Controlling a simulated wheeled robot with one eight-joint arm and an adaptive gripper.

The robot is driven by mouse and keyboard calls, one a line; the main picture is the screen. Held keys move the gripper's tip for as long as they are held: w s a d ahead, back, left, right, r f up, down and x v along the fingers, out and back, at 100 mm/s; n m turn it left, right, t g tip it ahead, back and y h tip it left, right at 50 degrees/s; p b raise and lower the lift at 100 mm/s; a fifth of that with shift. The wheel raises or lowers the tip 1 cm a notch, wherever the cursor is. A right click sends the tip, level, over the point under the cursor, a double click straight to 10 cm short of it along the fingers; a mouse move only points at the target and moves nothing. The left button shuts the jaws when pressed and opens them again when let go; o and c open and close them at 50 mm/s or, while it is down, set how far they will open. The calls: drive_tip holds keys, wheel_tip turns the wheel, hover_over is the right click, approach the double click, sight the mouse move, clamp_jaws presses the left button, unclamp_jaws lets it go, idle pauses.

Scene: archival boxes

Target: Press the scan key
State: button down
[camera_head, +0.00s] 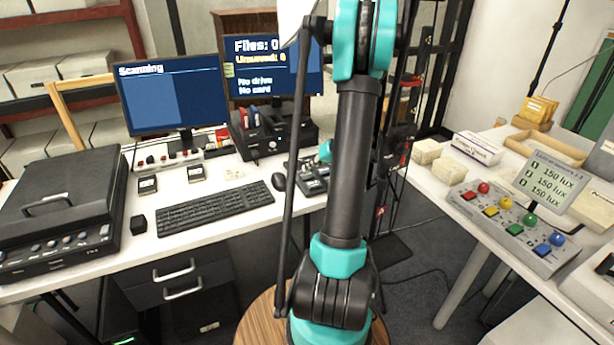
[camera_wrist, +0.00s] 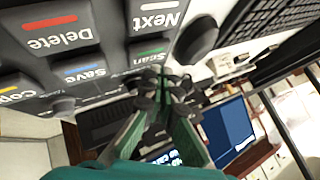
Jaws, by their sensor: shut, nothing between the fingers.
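The scan key (camera_wrist: 150,55) has a green stripe and the word "Scan"; it shows upside down in the wrist view. It sits on a dark keypad, beside the save key (camera_wrist: 85,72) and below the next key (camera_wrist: 155,18) in that picture. My gripper (camera_wrist: 163,85) is shut and empty, its fingertips at the edge of the scan key and partly covering it. I cannot tell whether they touch it. In the head view the keypad (camera_head: 314,186) is partly hidden behind my arm, and the key labels are too small to read.
A mouse (camera_head: 279,181) and keyboard (camera_head: 215,209) lie left of the keypad. The left monitor (camera_head: 172,95) reads "Scanning"; the other monitor (camera_head: 262,85) shows "No drive" and "No card". A flatbed scanner (camera_head: 60,205) stands at the left. A side table holds a coloured button panel (camera_head: 505,235).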

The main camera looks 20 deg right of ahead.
sight(309, 176)
drive_tip(key=shift+r, duration=0.1)
drive_tip(key=shift+r, duration=2.5)
drive_tip(key=s+a+g+h, duration=0.2)
drive_tip(key=s+a+g, duration=0.1)
drive_tip(key=s+a, duration=1)
drive_tip(key=s+a+f+h, duration=0.1)
drive_tip(key=s+a+f, duration=0.1)
drive_tip(key=s, duration=0.5)
drive_tip(key=s+a+f+n+h, duration=0.1)
drive_tip(key=s+a+f+h, duration=0.1)
drive_tip(key=s, duration=0.4)
drive_tip(key=shift+s+a+h, duration=0.3)
drive_tip(key=shift+s+a, duration=0.05)
drive_tip(key=shift+a, duration=0.35)
